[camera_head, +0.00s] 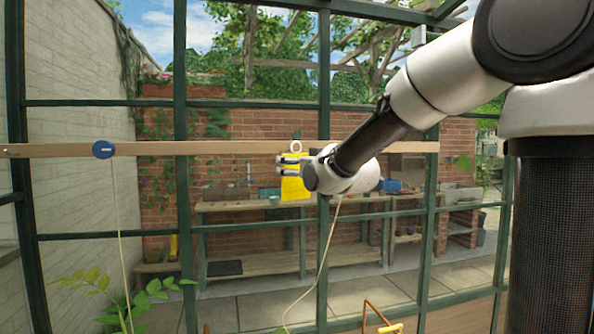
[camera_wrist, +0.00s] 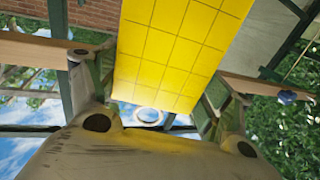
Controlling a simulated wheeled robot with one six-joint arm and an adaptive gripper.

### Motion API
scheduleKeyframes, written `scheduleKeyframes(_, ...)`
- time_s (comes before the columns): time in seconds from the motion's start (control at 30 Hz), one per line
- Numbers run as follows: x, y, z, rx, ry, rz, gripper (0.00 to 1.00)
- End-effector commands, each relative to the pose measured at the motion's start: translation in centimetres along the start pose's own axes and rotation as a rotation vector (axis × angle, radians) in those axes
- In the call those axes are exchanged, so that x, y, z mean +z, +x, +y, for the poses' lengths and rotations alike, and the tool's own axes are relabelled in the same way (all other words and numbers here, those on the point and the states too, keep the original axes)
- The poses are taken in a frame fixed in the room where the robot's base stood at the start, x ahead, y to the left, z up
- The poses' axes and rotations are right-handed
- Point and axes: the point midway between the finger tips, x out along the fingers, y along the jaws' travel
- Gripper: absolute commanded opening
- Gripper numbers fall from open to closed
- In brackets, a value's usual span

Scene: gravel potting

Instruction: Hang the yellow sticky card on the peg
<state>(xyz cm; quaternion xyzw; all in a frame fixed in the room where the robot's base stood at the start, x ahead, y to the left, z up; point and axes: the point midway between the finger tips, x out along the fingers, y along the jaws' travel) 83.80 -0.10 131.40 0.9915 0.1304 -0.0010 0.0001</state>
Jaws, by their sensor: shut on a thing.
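The yellow sticky card (camera_head: 295,188) hangs below my gripper (camera_head: 284,165), which is shut on it near its top. A pale ring (camera_head: 296,146) shows just above the fingers, at the card's upper end. In the wrist view the gridded card (camera_wrist: 180,50) lies between my two fingers, with the ring (camera_wrist: 148,115) at its near end. The card and gripper are in front of the wooden rail (camera_head: 225,148) in the head view. I cannot make out the peg clearly; my gripper and arm cover part of the rail. Whether the ring touches anything is unclear.
A blue disc (camera_head: 104,149) with a hanging string is on the rail to the left. Green frame posts (camera_head: 180,220) cross the view. Another cord hangs below my gripper. Leafy plants (camera_head: 150,295) stand low at left. Benches (camera_head: 250,205) are beyond the frame.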

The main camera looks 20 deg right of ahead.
Motion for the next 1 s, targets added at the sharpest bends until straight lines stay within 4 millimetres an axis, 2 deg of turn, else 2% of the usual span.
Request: scheduleKeyframes(1.0, 0.6, 6.5, 1.8, 0.000, 0.000, 0.001, 0.63)
